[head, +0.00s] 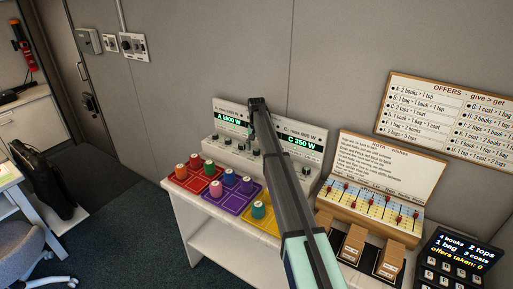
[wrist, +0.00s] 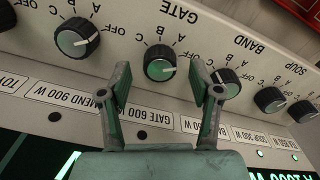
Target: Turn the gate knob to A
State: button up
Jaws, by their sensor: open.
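The gate knob (wrist: 160,63) is a round black dial with a green face and a white pointer line. It is in the wrist view under the upside-down word GATE. Its pointer points to the right in the picture, and the letters A, B and C stand around its upper side. My gripper (wrist: 160,68) is open. One finger shows on each side of the knob in the picture; I cannot tell whether either touches it. In the head view, my arm covers part of the control panel (head: 228,151), and the gate knob cannot be made out.
Another knob (wrist: 77,40) is to the left and the BAND knob (wrist: 228,82) is close by my right finger. The SOUP knob (wrist: 270,99) is farther right. Coloured trays with pegs (head: 204,180) and a slider board (head: 370,203) stand near the panel.

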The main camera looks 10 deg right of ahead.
jog(key=shift+f, duration=0.7)
jog(key=c, duration=1.1)
jog(key=shift+c, duration=0.2)
jog(key=shift+n, duration=0.3)
jog(key=n+b, duration=0.2)
jog(key=n, duration=0.1)
jog(key=shift+f, duration=0.1)
jog(key=shift+n+b, duration=0.75)
jog(key=shift+n, duration=1.35)
